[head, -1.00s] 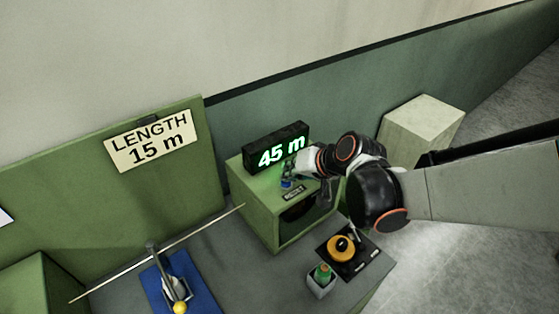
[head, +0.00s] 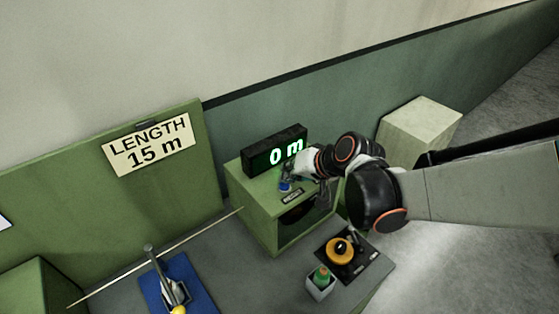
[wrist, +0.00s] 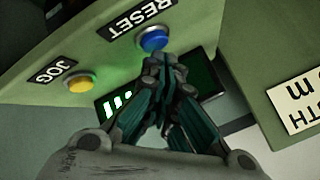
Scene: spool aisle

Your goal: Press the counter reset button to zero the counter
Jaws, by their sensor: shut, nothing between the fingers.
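The counter display (head: 275,152) stands on the green box (head: 252,200) and reads "0 m" in lit green digits. The blue reset button (head: 285,187) is on the box top in front of the display. In the wrist view the blue button (wrist: 154,39) sits beside a "RESET" label (wrist: 142,17). My gripper (wrist: 168,62) is shut and empty, its fingertips just at the button's edge; I cannot tell whether they touch it. In the head view my gripper (head: 290,174) is small and partly hidden by the wrist.
A yellow button (wrist: 81,84) labelled "JOG" is near the reset button. A sign (head: 150,145) reads "LENGTH 15 m". A pale block (head: 420,128) stands behind my arm.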

